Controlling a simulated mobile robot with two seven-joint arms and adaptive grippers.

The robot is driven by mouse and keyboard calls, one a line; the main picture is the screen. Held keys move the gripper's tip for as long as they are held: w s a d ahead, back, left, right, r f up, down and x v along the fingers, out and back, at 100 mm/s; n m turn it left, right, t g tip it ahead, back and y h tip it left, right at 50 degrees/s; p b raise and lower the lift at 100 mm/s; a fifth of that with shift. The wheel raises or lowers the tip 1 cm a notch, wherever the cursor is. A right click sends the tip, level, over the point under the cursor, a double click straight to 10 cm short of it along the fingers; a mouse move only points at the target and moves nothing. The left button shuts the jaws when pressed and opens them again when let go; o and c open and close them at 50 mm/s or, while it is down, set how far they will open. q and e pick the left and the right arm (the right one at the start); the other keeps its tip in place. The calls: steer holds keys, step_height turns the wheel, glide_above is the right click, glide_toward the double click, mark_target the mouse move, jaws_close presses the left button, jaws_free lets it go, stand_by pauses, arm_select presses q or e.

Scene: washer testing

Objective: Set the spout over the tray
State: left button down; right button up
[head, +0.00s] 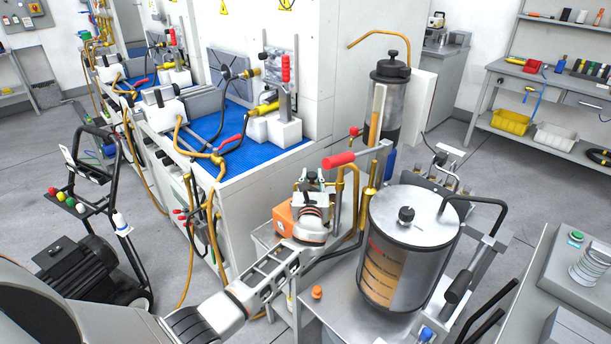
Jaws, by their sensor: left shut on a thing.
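My left arm reaches up from the bottom, and its gripper (314,181) is beside the brass pipework left of the large steel drum. The gripper is shut on what looks like the curved brass spout (353,178); the contact is partly hidden and small. A red-handled lever (338,160) is just above. The steel drum (408,245) with a black lid knob stands on a metal surface (345,318), whose bare front part shows. I cannot tell which surface is the tray. My right gripper is not in view.
An orange box (284,221) sits left of the pipes. A tall cylinder (388,100) stands behind the drum. A white machine with a blue mat (225,123) fills the back left. A black motor cart (85,268) stands at left. A grey bench (540,290) borders the right.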

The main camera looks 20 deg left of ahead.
arm_select(q)
steer(key=shift+s+n+y, duration=0.1)
steer(key=shift+n+y, duration=0.2)
steer(key=shift+y, duration=0.2)
steer(key=c, duration=1.7)
jaws_free()
steer(key=shift+s, duration=0.1)
steer(key=v, duration=1.2)
steer(key=shift+r, duration=0.2)
steer(key=shift+f, duration=0.1)
